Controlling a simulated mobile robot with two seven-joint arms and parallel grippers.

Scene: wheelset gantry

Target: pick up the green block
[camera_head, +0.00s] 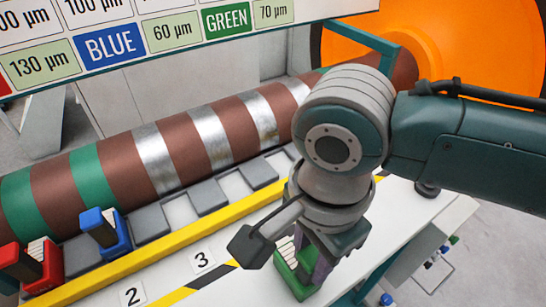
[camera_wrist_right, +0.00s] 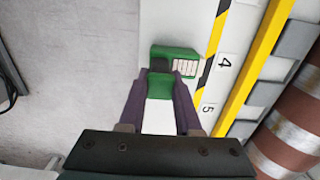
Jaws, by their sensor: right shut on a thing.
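The green block (camera_head: 289,279) is at the front of the white bench top, below my right wrist and partly hidden by it. In the right wrist view the green block (camera_wrist_right: 175,53) has a dark patch and a pale ridged part on its right. My right gripper (camera_wrist_right: 161,80) points at it, with its two purple fingers on either side of the block's narrow green part. In the head view the right gripper (camera_head: 307,264) is shut on the block. I cannot tell whether the block touches the bench top. My left gripper is not in view.
A red block (camera_head: 40,269) and a blue block (camera_head: 105,235) stand at the left by a long brown shaft (camera_head: 120,165) with green and silver bands. A yellow rail (camera_head: 170,247) and grey pads run alongside. A sign (camera_head: 150,35) hangs above; an orange wheel (camera_head: 470,50) is behind.

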